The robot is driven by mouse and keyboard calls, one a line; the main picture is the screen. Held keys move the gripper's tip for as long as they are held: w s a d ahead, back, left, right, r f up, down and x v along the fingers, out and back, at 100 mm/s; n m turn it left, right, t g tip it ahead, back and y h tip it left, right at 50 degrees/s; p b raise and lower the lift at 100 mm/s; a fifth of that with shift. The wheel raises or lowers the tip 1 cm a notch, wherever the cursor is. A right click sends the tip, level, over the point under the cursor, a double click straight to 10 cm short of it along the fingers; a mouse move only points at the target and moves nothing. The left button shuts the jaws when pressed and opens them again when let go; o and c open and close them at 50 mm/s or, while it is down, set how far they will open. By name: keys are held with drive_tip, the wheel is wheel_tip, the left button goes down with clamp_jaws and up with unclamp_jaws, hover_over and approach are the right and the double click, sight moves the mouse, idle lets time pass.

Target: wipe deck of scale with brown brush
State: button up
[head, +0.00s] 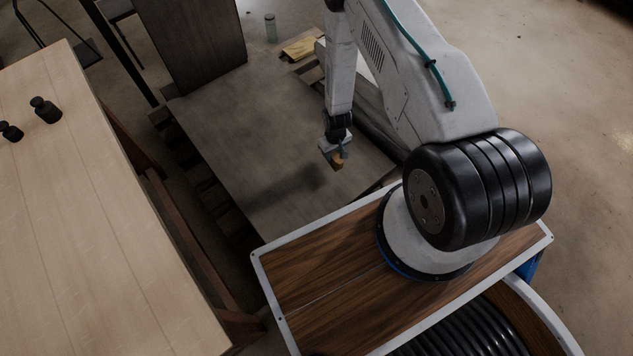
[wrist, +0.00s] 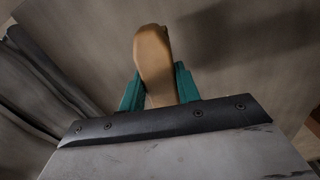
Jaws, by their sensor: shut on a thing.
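My gripper (head: 338,150) hangs over the grey-brown scale deck (head: 290,200) in the head view. It is shut on the brown brush (head: 337,161), which shows as a small brown shape under it. In the wrist view the rounded tan-brown end of the brush (wrist: 153,55) stands between the two teal fingers (wrist: 156,90). The deck fills much of the background there. The brush's lower part is hidden, and I cannot tell whether it touches the deck.
A pale wooden table (head: 90,220) with dark weights (head: 45,110) stands at the left. A dark upright panel (head: 190,45) rises at the deck's far edge. A yellowish item (head: 299,48) and a greenish cylinder (head: 271,27) lie beyond. Grey folded material (wrist: 45,85) is beside the gripper.

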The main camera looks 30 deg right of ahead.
drive_tip(key=shift+r, duration=1.05)
